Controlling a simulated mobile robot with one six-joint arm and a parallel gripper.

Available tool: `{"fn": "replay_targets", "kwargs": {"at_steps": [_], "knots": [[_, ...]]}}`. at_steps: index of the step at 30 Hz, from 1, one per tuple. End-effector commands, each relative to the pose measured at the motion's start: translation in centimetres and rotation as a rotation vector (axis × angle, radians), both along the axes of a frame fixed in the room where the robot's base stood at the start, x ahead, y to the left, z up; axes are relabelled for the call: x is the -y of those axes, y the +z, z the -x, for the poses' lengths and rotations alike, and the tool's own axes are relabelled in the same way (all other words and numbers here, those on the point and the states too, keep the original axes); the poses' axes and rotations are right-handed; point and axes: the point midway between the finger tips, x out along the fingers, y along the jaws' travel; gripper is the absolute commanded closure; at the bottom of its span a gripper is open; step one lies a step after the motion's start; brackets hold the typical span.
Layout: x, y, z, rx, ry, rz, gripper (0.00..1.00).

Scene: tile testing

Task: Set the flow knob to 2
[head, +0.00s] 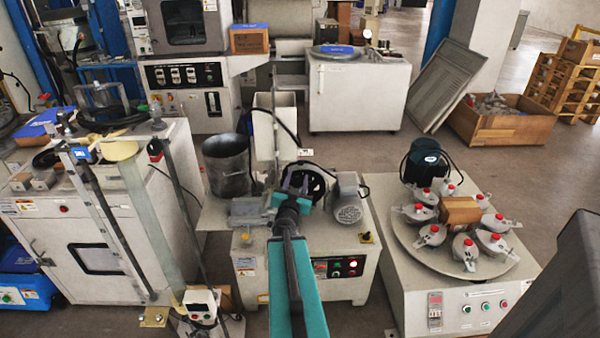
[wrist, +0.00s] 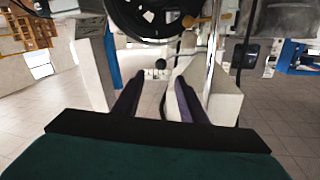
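I cannot tell for sure which part is the flow knob, and no number scale is readable. A small dark knob on a yellow plate (head: 366,238) sits at the upper right of the middle machine's front. My gripper (head: 297,180) is above that middle machine, in front of a black wheel (head: 314,177). In the wrist view my gripper (wrist: 160,95) has its two dark fingers apart with nothing between them. The black wheel (wrist: 150,22) shows there beyond the fingertips. A small dark round part (wrist: 160,63) shows between the fingers, farther off.
A grey motor (head: 347,200) stands right of my gripper, and a metal bucket (head: 227,165) stands to the left. A turntable (head: 405,235) with several red-capped jars is at the right. A white cabinet (head: 65,225) is at the left. Open floor (head: 500,165) lies behind the turntable.

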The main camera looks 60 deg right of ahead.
Motion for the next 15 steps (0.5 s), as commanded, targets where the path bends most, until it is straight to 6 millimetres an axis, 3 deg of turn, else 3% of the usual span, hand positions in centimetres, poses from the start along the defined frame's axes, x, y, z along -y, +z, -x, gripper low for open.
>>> {"fn": "replay_targets", "kwargs": {"at_steps": [15], "knots": [[2.0, -0.4, -0.9, 0.0, -0.001, 0.001, 0.62]]}}
